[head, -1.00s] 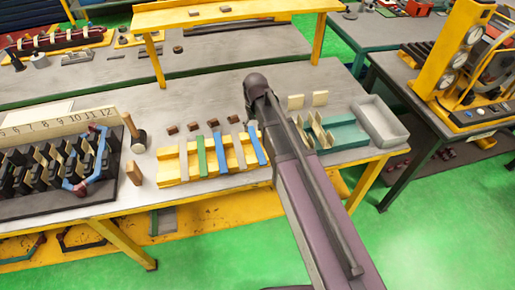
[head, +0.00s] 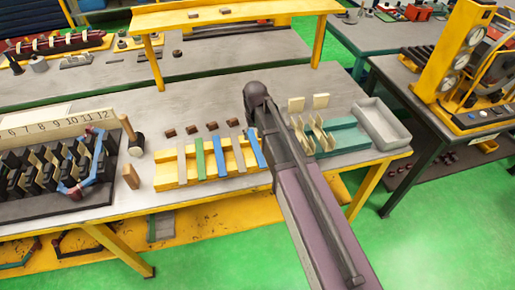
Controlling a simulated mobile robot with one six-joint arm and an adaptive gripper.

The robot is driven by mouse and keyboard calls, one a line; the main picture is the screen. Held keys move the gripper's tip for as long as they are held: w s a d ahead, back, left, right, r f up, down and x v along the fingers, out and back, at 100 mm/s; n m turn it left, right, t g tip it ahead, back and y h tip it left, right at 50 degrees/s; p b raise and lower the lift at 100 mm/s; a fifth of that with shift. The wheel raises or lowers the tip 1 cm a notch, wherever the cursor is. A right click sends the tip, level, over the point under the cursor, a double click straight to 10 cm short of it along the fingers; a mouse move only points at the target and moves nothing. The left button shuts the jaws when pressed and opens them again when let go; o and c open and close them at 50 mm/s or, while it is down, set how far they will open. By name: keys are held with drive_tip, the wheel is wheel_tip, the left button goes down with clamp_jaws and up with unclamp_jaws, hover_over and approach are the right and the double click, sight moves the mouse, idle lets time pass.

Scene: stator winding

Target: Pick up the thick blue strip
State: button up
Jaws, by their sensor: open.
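Several strips lie side by side across a yellow slotted rack (head: 166,172) on the grey bench. From the left they are grey, green (head: 200,158), blue (head: 221,157), grey and blue again. The right-hand blue strip (head: 256,150) is close beside my dark arm and partly hidden by it. At this size I cannot tell for sure which blue strip is the thick one. My arm rises from the lower right across the bench, with a rounded joint over the rack's right end. My gripper and its fingers cannot be seen.
Small brown blocks (head: 190,129) lie behind the rack. A mallet (head: 134,136) and the numbered slotted fixture (head: 60,132) stand left. A teal holder (head: 345,138) with cream pieces and a grey tray (head: 382,124) are right. A yellow shelf (head: 230,10) spans the back.

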sight(256, 146)
drive_tip(key=shift+f+b, duration=2.25)
drive_tip(key=shift+f, duration=0.2)
clamp_jaws()
